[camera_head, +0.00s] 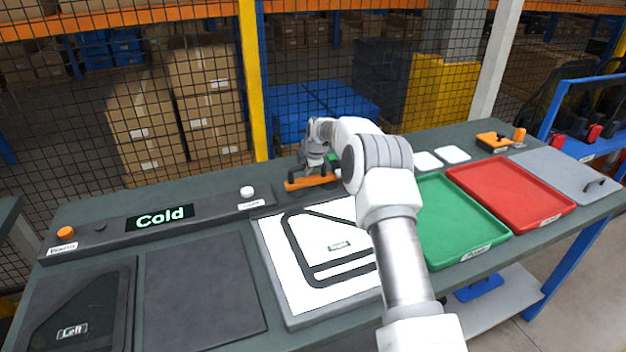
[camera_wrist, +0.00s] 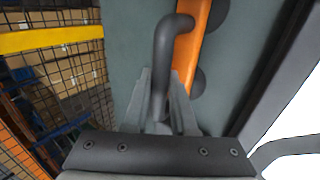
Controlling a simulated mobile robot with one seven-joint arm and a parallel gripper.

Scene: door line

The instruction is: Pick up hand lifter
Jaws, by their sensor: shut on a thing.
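The hand lifter is an orange bar (camera_head: 298,184) with a dark looped handle and dark round cups. It is at the back of the bench, behind the white panel. In the wrist view its dark handle (camera_wrist: 164,48) rises between my fingers, with the orange bar and cups beyond. My gripper (camera_head: 316,166) is above the bar and shut on the handle; its fingers also show in the wrist view (camera_wrist: 160,98). My arm hides part of the lifter's right end. I cannot tell whether its cups touch the bench.
A white panel with a black outline (camera_head: 325,240) lies in front. A green tray (camera_head: 455,215) and a red tray (camera_head: 512,190) stand to the right. A mesh fence (camera_head: 215,100) stands behind the bench.

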